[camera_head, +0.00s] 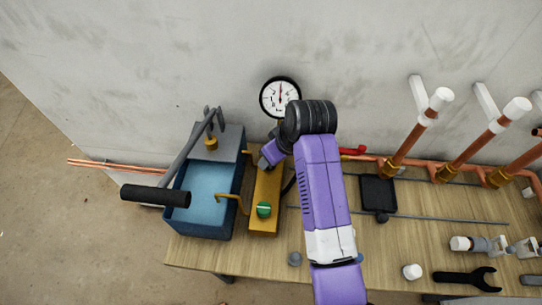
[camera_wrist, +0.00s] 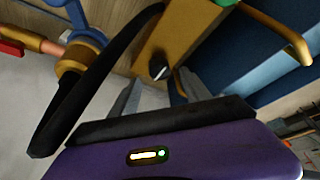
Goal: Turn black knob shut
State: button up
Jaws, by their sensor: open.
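The black knob (camera_wrist: 159,67) shows in the wrist view, with a pale mark on its face, on the gold-coloured block (camera_wrist: 180,35). In the head view the same block (camera_head: 266,187) stands beside the blue tank, and the black knob is hidden by my arm. My gripper (camera_wrist: 157,90) is open, its two grey fingers apart below the knob in the wrist picture. The knob lies near the gap between the fingertips; I cannot tell whether they touch it. In the head view my gripper (camera_head: 268,155) is over the block's far end, its fingertips unclear.
A green knob (camera_head: 264,210) is on the block's near end. The blue tank (camera_head: 208,190) with a black-gripped lever (camera_head: 155,195) stands left. A round gauge (camera_head: 280,97) is behind. A black hose (camera_wrist: 85,95) curves close to my gripper. Copper pipes (camera_head: 397,150) stand right.

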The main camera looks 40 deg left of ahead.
jog(key=shift+x, duration=2.15)
grip_shut()
